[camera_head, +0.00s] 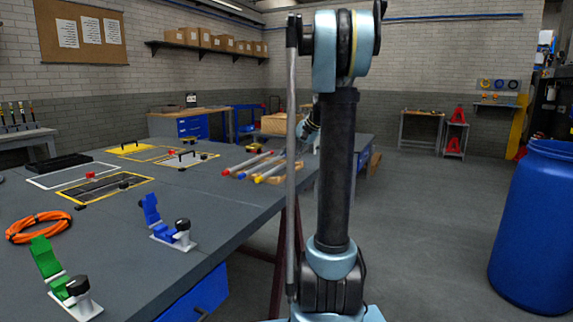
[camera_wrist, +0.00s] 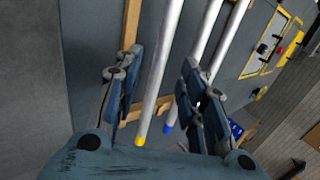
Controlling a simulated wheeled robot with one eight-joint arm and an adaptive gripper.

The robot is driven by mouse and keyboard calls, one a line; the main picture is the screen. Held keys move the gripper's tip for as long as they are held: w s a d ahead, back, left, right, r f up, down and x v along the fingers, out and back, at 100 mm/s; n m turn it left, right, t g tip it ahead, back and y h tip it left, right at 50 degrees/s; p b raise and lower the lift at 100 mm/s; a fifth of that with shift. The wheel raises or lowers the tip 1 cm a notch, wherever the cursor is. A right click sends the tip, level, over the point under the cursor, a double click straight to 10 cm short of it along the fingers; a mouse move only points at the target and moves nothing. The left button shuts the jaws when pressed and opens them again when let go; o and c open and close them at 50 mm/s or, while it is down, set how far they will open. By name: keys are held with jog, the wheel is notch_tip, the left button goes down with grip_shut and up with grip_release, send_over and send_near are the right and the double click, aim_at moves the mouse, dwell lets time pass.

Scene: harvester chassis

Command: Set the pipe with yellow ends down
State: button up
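The pipe with yellow ends (camera_head: 270,173) is a long grey tube lying among other pipes at the right side of the long table in the head view. Its near yellow end (camera_wrist: 140,141) shows in the wrist view. My gripper (camera_wrist: 162,56) is open around this pipe, with a visible gap between the pipe and each finger. In the head view my gripper is mostly hidden behind my arm. Whether the pipe rests fully on its support cannot be told.
Next to it lie a blue-ended pipe (camera_wrist: 168,127) and pipes with red ends (camera_head: 227,172). Wooden pieces (camera_wrist: 152,109) show around the pipes. The table (camera_head: 225,215) also holds an orange cable (camera_head: 38,226) and clamps (camera_head: 172,231). A blue barrel (camera_head: 535,230) stands right.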

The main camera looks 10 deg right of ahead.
jog(key=v, duration=0.7)
jog(key=s+a+f+n+g+h, duration=0.1)
jog(key=s+a+f, duration=0.15)
jog(key=s, duration=0.45)
jog(key=s+a+f+n+h, duration=0.1)
jog(key=s+a+f, duration=0.15)
jog(key=s, duration=0.45)
jog(key=s+a+f+n+g+h, duration=0.1)
jog(key=s+a+f, duration=0.1)
jog(key=s+f, duration=0.35)
jog(key=s+f+n+h, duration=0.1)
jog(key=s+f+n, duration=0.1)
jog(key=s+f, duration=0.5)
jog(key=s+d+f+n+h, duration=0.1)
jog(key=s+f+n, duration=0.1)
jog(key=s+f, duration=0.6)
jog(key=shift+s+d+h, duration=0.3)
jog(key=shift+s+h, duration=0.1)
jog(key=shift+s, duration=2.3)
